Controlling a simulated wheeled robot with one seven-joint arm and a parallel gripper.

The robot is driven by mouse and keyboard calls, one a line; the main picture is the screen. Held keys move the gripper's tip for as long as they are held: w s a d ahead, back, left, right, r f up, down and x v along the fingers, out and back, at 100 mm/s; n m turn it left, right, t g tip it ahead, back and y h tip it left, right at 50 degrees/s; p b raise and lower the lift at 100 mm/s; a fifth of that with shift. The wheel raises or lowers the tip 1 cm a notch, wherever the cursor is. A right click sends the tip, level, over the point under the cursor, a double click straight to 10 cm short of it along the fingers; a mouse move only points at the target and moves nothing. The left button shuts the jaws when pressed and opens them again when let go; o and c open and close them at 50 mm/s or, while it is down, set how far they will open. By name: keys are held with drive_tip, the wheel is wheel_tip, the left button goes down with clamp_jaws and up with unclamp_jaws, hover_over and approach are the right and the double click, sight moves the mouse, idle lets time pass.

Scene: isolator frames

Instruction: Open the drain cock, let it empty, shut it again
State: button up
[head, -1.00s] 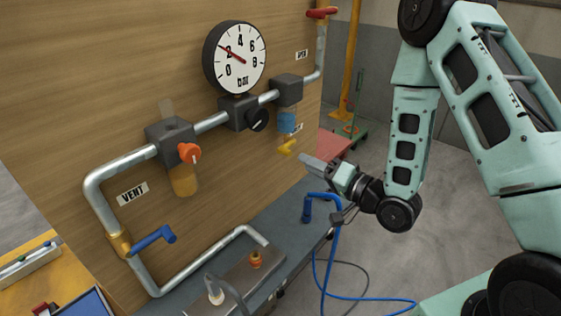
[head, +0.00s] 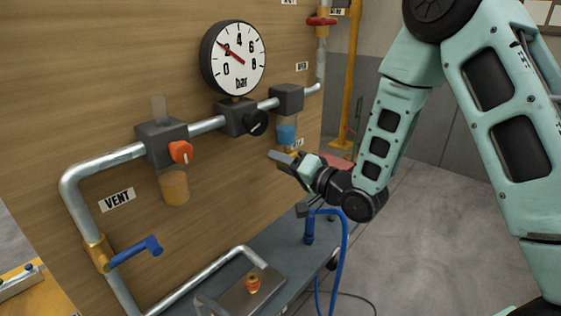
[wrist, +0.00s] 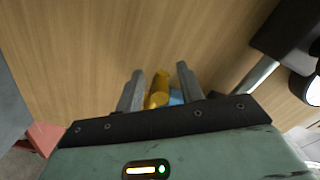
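The yellow drain cock hangs under the filter bowl with blue contents (head: 287,133) on the wooden panel. In the head view my gripper largely hides the cock. In the wrist view the yellow cock (wrist: 160,86) shows between my two fingers, with a bit of the blue bowl (wrist: 176,97) behind it. My gripper (head: 273,155) is open in front of the panel, just below the bowl. In the wrist view its fingers (wrist: 160,80) stand apart on either side of the cock. I cannot tell whether either finger touches it.
A pressure gauge (head: 234,58) reads near 2. An orange knob (head: 181,152), a black knob (head: 256,122) and a blue lever (head: 135,251) stick out from the panel. A blue hose (head: 342,250) rises below my wrist. Open floor lies to the right.

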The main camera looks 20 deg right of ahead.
drive_tip(key=shift+w+a, duration=0.25)
drive_tip(key=shift+w, duration=0.1)
drive_tip(key=shift+c, duration=0.4)
